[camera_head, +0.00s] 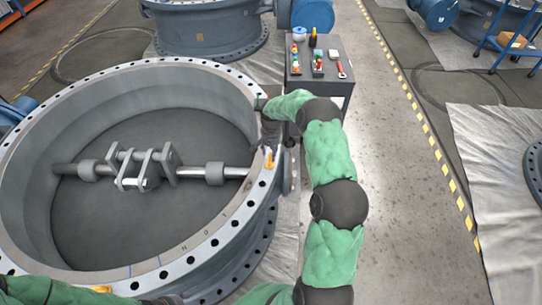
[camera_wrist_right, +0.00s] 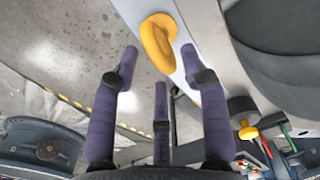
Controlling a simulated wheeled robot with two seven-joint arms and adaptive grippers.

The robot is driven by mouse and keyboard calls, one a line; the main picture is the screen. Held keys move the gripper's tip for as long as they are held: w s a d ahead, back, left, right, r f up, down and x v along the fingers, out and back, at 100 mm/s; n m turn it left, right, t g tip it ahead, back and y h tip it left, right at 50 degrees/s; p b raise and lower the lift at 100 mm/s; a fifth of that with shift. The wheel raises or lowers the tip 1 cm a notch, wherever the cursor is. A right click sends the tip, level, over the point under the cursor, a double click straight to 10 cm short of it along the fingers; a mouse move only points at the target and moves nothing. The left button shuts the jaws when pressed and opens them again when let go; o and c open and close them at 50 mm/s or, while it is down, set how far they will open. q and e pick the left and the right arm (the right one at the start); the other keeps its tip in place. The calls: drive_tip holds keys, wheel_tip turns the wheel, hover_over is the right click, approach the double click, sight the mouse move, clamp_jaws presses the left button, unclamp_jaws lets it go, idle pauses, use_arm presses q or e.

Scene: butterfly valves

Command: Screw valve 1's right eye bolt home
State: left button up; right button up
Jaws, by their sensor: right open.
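Valve 1 (camera_head: 100,75) is the large grey ring with a drilled flange, filling the left of the head view. A yellow eye bolt (camera_head: 268,158) stands at the right side of its flange. In the right wrist view the eye bolt's ring (camera_wrist_right: 158,42) shows large, just beyond my fingertips. My right gripper (camera_head: 268,136) is close to the eye bolt; its purple fingers (camera_wrist_right: 160,65) are spread open and hold nothing. I cannot tell how far the bolt's thread is in.
A tool cart (camera_head: 330,90) with bottles and tools stands just behind my right forearm. A shaft with brackets (camera_head: 145,165) crosses the valve's inside. Another valve (camera_head: 210,30) stands at the back.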

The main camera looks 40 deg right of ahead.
wheel_tip(320, 180, up, 9)
idle(0.3)
idle(0.5)
